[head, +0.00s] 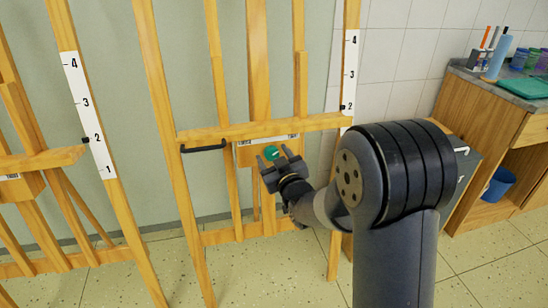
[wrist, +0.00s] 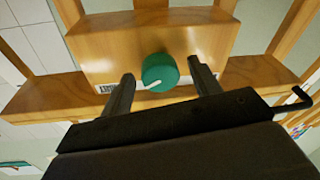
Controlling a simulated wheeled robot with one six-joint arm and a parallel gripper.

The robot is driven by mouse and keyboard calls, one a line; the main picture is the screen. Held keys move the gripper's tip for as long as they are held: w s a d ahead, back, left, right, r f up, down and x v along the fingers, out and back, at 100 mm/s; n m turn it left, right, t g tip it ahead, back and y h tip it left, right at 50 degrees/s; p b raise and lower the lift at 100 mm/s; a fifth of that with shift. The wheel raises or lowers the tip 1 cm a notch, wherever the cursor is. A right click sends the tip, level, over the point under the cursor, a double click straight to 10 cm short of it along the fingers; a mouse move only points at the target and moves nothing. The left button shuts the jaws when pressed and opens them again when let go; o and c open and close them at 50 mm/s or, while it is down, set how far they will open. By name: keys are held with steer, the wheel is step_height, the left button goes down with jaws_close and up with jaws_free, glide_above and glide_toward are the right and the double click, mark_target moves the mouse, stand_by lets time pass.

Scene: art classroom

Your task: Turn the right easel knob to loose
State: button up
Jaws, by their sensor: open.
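The right easel's knob (head: 271,152) is a round green dial on a wooden block below the easel's ledge (head: 262,129). In the wrist view the knob (wrist: 160,70) has a white pointer line slanting toward the picture's lower left. A small printed label (wrist: 107,88) lies on that side; I cannot read it. My gripper (head: 274,156) is open in front of the knob. In the wrist view one finger of my gripper (wrist: 161,69) stands on each side of the knob, with a visible gap and apparently no contact. The other label is hidden behind the right finger.
A black handle (head: 203,147) juts from the ledge left of the knob. Another easel (head: 42,158) stands at left. Number scales (head: 349,75) run up the posts. A wooden cabinet (head: 480,110) with art supplies stands at right. The floor between is clear.

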steer(key=shift+c, duration=0.5)
steer(key=c, duration=0.9)
